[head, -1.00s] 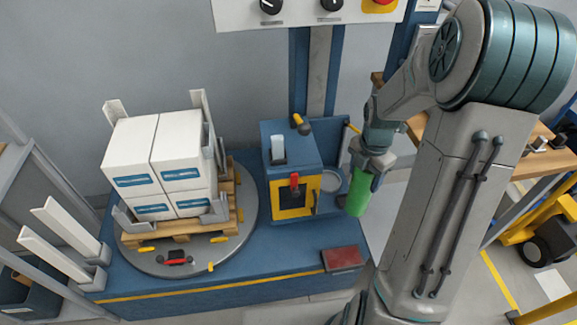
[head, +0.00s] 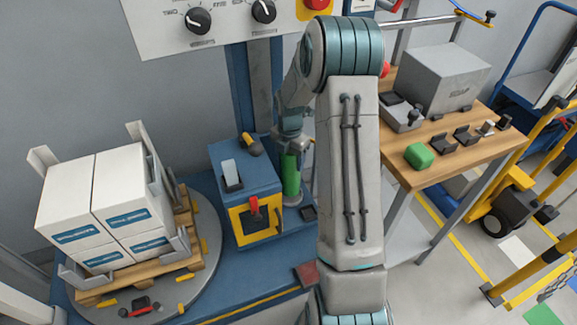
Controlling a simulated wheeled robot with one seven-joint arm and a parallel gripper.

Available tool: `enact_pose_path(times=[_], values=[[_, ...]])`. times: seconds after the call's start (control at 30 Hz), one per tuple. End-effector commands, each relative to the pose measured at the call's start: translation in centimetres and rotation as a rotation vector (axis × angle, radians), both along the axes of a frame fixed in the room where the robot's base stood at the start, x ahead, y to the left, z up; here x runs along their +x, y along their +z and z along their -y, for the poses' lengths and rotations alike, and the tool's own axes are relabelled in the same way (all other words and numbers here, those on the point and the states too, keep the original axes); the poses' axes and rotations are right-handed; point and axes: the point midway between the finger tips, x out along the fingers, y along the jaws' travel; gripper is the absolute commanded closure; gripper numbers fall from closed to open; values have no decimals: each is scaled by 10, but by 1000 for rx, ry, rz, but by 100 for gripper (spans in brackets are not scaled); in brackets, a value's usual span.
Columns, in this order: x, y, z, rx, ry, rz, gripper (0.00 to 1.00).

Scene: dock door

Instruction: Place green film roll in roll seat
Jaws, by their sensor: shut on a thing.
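The green film roll (head: 291,177) is upright, just right of the blue carriage box (head: 236,160) on the wrapping machine. My gripper (head: 291,150) is above it and shut on its top end. The round roll seat is hidden behind or under the roll and my arm. I cannot tell whether the roll's lower end touches the seat or hangs just above it.
A blue mast stands behind the roll, under a control panel (head: 200,25). Left is a turntable (head: 205,255) with a pallet of white boxes (head: 100,210). Right is a wooden bench (head: 440,165) with a grey box (head: 445,78) and a green block (head: 419,156).

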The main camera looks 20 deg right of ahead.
Motion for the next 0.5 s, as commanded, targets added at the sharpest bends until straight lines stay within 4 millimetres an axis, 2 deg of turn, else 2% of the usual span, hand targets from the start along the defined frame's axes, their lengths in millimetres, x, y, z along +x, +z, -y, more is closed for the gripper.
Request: enact_pose_path(times=[0.1,0.27,0.5], values=[[12,-7,2,0,-1,1,99],[16,-11,4,-1,-2,1,99],[16,-43,3,0,-2,-1,99]])
